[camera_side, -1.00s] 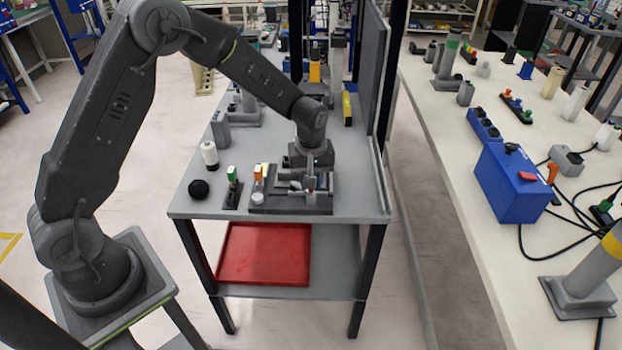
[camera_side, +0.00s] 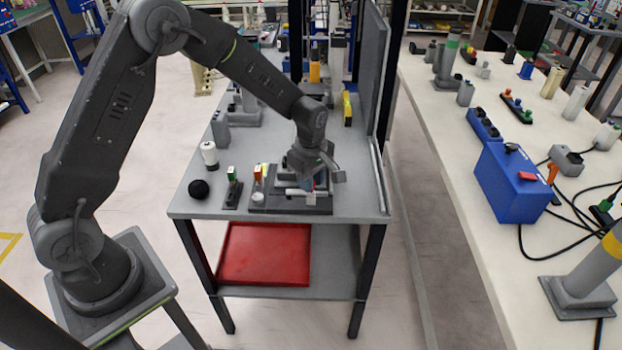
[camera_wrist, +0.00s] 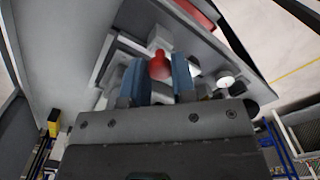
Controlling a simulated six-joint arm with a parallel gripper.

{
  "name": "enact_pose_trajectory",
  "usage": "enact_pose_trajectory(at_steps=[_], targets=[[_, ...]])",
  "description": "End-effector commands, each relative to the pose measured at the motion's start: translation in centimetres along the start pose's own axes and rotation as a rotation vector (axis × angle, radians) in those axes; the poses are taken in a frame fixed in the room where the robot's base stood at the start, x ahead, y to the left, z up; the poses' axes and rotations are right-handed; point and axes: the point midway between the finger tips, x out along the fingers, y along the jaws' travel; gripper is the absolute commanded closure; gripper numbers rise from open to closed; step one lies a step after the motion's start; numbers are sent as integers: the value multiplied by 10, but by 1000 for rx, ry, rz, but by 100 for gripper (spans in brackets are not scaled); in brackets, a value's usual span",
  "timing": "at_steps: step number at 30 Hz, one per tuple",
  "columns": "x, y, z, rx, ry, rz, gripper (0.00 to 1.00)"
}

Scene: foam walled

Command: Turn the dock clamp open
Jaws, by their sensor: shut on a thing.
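The dock is a dark grey base plate (camera_side: 262,204) with light grey parts on it, near the front of the grey table. In the wrist view, the dock clamp's red knob (camera_wrist: 160,66) sits between the two blue fingertips of my gripper (camera_wrist: 161,78). My gripper is shut on this knob. In the side view, my gripper (camera_side: 314,185) is low over the right part of the dock, with its hand turned. It hides most of the clamp there, so the clamp's angle is hard to tell.
Left of the dock stand a green-topped switch (camera_side: 232,185), a black ball (camera_side: 198,189) and a white cylinder (camera_side: 209,154). A grey upright panel (camera_side: 369,75) rises along the table's right side. A red tray (camera_side: 265,255) lies on the lower shelf.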

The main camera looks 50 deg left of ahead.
Motion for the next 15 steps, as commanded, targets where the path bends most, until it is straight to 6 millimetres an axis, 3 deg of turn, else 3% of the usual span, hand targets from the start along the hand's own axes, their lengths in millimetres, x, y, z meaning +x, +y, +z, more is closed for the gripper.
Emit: enact_pose_trajectory(at_steps=[12,13,15], targets=[[-1,1,0,-10,0,2,99],[-1,1,0,-10,0,2,74],[-1,0,0,-10,0,2,67]])
